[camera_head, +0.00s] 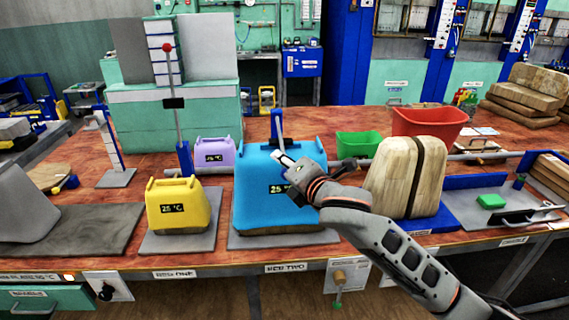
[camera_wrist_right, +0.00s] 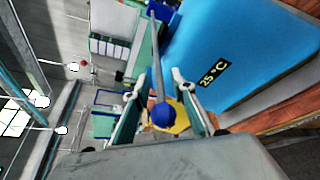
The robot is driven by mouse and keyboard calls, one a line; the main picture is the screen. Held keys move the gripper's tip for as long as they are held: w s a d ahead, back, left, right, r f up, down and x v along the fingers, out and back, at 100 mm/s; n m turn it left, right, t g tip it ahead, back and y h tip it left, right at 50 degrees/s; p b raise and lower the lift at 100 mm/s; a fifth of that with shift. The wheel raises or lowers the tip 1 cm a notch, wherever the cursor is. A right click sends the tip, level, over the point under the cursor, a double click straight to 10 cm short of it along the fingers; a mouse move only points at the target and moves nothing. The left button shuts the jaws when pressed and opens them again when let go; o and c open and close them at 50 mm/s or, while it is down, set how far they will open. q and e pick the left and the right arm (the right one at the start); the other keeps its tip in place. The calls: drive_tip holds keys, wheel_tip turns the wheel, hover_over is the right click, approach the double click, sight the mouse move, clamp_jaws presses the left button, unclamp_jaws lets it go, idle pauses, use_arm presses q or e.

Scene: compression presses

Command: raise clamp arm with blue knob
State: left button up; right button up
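A blue knob (camera_wrist_right: 162,114) shows in the right wrist view at the end of a thin grey clamp arm (camera_wrist_right: 156,60). My right gripper (camera_wrist_right: 158,86) is open, its two fingers on either side of the knob, with gaps visible. Whether the knob lies at fingertip depth is hard to tell. In the head view my right gripper (camera_head: 284,164) is in front of the blue block (camera_head: 255,205), marked 25 °C, and hides the knob. A blue post (camera_head: 277,128) rises behind this block at bed two. My left gripper is in neither view.
A yellow block (camera_head: 174,205) stands left, with an upright clamp arm with a red knob (camera_head: 167,47) behind it. A strapped wooden block (camera_head: 402,178) stands right of the blue block. Green (camera_head: 360,144) and red bins (camera_head: 430,122) sit behind. The bench front has labels.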

clamp_jaws()
drive_tip(key=shift+r, duration=0.35)
drive_tip(key=w+r+g, duration=0.2)
drive_tip(key=r+g, duration=0.1)
drive_tip(key=r, duration=0.5)
drive_tip(key=w+r+m+g+h, duration=0.1)
drive_tip(key=w+r+g, duration=0.2)
drive_tip(key=r, duration=0.5)
drive_tip(key=shift+w+r+m+g, duration=0.25)
drive_tip(key=shift+w+m+g, duration=0.05)
drive_tip(key=shift+g, duration=0.1)
